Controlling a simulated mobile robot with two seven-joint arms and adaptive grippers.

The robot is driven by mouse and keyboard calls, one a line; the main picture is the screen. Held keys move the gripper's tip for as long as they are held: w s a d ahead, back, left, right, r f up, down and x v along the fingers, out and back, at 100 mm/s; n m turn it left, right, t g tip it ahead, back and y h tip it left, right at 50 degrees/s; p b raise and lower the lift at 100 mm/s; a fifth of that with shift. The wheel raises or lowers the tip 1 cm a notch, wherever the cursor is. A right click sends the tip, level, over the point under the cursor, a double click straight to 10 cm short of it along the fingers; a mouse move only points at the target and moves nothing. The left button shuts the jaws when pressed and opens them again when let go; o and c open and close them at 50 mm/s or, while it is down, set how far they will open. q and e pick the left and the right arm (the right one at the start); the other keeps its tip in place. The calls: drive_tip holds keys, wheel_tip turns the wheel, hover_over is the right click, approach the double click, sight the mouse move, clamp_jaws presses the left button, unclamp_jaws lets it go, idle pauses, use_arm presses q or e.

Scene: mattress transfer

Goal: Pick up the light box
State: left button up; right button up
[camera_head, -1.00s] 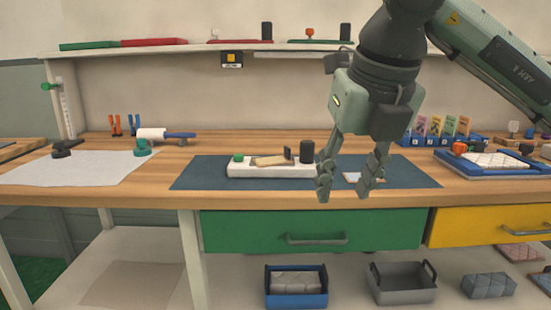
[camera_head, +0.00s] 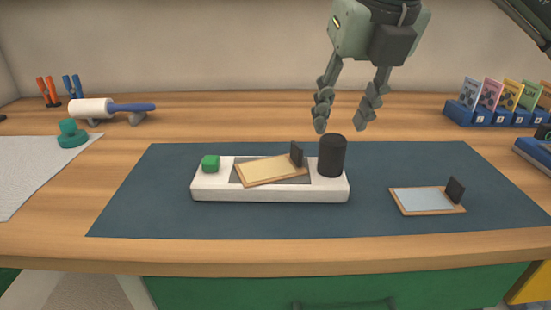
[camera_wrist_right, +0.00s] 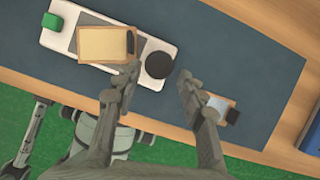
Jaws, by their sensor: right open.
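A long white box (camera_head: 270,193), which I take for the light box, lies flat on the blue-grey mat. It carries a green button (camera_head: 210,163) at its left end, a black cylinder (camera_head: 332,156) at its right end and a wood-framed cream plate (camera_head: 268,170) lying askew between them. My right gripper (camera_head: 341,122) is open and empty, its fingers pointing down above and behind the cylinder in the head view. In the right wrist view, the cylinder (camera_wrist_right: 158,65) shows beyond the open fingers, and the white box (camera_wrist_right: 52,42) extends to the upper left. My left gripper is not in view.
A second framed plate (camera_head: 426,200), pale blue, lies on the mat (camera_head: 140,205) to the right. A white-and-blue roller (camera_head: 92,108) and a green-teal knob (camera_head: 70,133) are at left. Card holders (camera_head: 490,115) stand at back right. The mat's left part is clear.

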sight(335, 142)
drive_tip(key=shift+w+f, duration=0.1)
drive_tip(key=shift+f, duration=0.8)
drive_tip(key=shift+p+x, duration=0.45)
drive_tip(key=shift+x, duration=2.35)
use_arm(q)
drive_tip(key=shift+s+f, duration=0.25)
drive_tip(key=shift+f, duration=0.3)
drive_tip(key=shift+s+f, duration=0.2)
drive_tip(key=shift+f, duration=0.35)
use_arm(e)
drive_tip(key=shift+a, duration=0.1)
clamp_jaws()
